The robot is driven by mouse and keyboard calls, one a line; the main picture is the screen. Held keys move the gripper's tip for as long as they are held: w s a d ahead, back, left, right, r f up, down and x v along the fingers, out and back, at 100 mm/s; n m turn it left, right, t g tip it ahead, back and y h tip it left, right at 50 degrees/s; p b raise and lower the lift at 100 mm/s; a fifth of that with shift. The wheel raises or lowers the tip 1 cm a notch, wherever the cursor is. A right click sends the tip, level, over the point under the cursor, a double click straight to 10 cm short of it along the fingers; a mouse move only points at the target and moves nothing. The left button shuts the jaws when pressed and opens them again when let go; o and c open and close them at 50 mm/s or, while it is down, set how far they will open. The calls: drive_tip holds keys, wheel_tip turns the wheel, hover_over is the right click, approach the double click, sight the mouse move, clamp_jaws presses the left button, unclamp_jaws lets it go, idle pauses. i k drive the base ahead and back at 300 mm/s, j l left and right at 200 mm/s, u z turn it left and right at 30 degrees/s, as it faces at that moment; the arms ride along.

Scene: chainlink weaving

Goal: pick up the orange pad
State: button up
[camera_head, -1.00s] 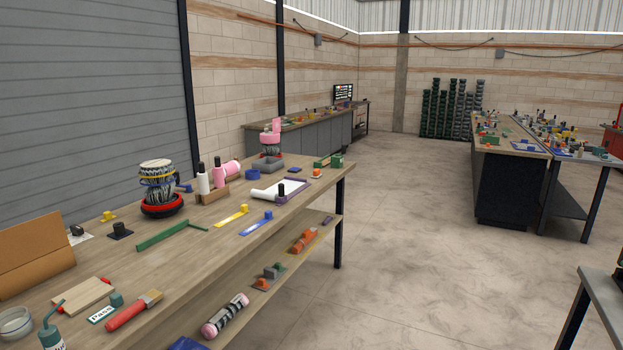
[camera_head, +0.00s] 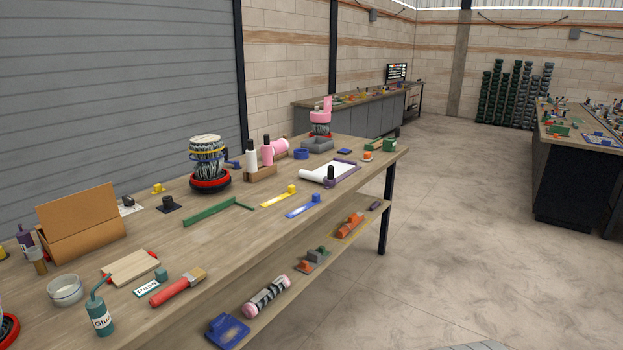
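Several small orange things are in view, and I cannot tell for sure which is the orange pad. On the lower shelf, a small orange piece with a raised knob (camera_head: 304,266) lies beside a grey block. Farther right on that shelf is a larger orange block (camera_head: 349,225) on a yellowish plate. On the tabletop, near the far right corner, a small orange piece (camera_head: 367,156) sits on a pale base. My gripper is not in view.
The long wooden workbench (camera_head: 236,232) holds a drum, bottles, a cardboard box (camera_head: 80,222), a red brush (camera_head: 178,287) and tools. Its lower shelf also holds a striped roll (camera_head: 267,297) and a blue pad (camera_head: 227,330). Open concrete floor (camera_head: 450,220) lies to the right.

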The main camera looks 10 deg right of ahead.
sight(367, 158)
drive_tip(key=i+l+z, duration=0.1)
drive_tip(key=i+z, duration=0.35)
drive_tip(key=i, duration=2.7)
drive_tip(key=i+l+u, duration=0.1)
drive_tip(key=i+u, duration=0.2)
drive_tip(key=i, duration=0.25)
drive_tip(key=i+l+u, duration=0.25)
drive_tip(key=i, duration=0.3)
